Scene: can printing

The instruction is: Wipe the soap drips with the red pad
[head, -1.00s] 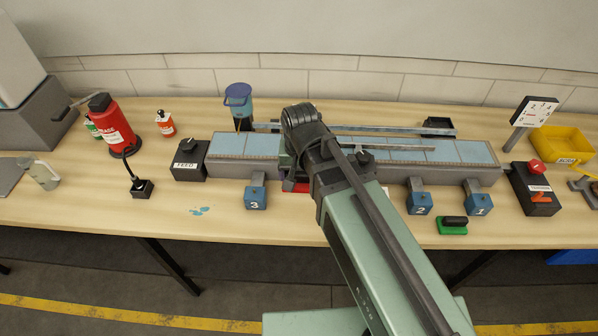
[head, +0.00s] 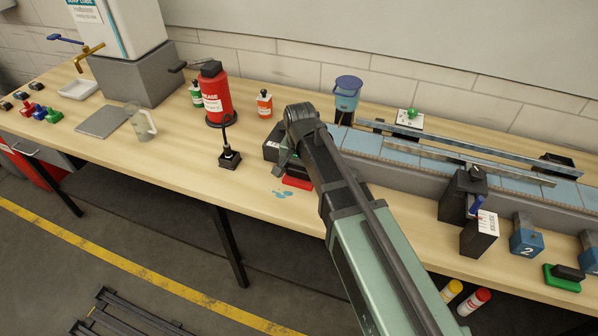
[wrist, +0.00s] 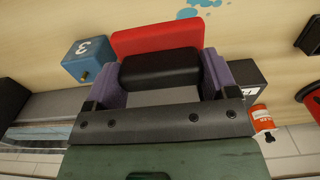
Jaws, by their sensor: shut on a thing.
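The red pad (wrist: 158,38) has a black block handle (wrist: 160,65). In the wrist view my gripper (wrist: 160,78) has its two fingers on either side of the handle, shut on it. In the head view the red pad (head: 297,182) shows below my gripper, near the bench's front edge; I cannot tell whether it touches the bench. The blue soap drips (head: 283,194) lie on the wood just in front and to the left of the pad. In the wrist view the drips (wrist: 206,4) are at the top edge, apart from the pad.
The blue box 3 (wrist: 88,60) stands close on one side of the pad. The black feed box (wrist: 246,75) is on the other. A black stand (head: 229,160) and red grease bottle (head: 215,95) are left of the drips. A conveyor (head: 400,168) runs to the right.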

